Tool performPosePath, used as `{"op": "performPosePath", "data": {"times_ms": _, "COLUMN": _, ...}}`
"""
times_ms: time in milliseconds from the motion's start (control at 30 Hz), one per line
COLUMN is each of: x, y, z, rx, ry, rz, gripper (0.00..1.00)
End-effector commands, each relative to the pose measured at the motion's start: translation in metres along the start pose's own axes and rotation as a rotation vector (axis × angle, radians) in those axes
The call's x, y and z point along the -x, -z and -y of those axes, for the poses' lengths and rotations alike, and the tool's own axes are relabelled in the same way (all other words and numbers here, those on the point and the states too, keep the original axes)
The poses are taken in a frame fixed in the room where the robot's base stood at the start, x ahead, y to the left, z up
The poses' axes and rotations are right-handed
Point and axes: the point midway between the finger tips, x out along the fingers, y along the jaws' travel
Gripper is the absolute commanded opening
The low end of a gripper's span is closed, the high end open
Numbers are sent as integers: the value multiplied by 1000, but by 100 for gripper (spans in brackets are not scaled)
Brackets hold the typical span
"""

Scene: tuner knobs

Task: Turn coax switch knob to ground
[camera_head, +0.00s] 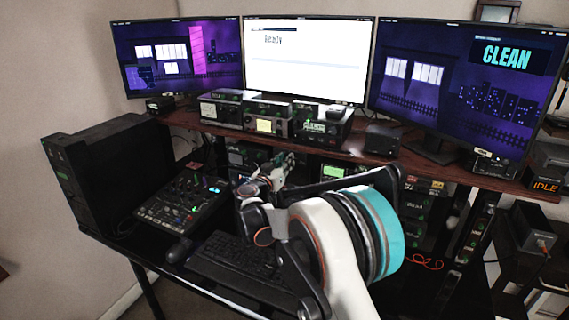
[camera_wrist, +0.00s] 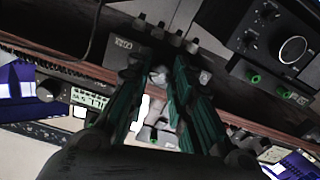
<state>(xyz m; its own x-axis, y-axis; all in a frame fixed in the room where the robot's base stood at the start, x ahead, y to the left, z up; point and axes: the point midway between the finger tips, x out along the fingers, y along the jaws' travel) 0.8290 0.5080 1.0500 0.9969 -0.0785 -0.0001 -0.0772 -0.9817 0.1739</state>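In the wrist view, a dark box with a small pale label (camera_wrist: 124,43) and several grey connectors (camera_wrist: 176,38) along its edge lies just beyond my fingertips; it looks like the coax switch, but its markings are too small to read. A small grey knob (camera_wrist: 159,76) on it shows between the fingertips. My gripper (camera_wrist: 158,66) has its two dark green fingers apart, one on each side of the knob; I cannot tell whether they touch it. In the head view my gripper (camera_head: 268,172) is under the wooden shelf, and my arm hides the switch.
A black tuner with a large round knob (camera_wrist: 293,49) is at the right of the wrist view. Radios (camera_head: 268,118) stand on the shelf (camera_head: 368,150) above my gripper. A mixer (camera_head: 182,198) and a keyboard (camera_head: 240,256) lie on the desk below.

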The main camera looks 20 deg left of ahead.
Motion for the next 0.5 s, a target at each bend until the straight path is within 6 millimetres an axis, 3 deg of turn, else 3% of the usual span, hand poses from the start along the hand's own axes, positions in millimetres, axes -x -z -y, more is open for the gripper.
{"op": "performPosePath", "data": {"times_ms": 500, "x": 0, "y": 0, "z": 0, "rx": 82, "ry": 1, "rz": 0, "gripper": 0}}
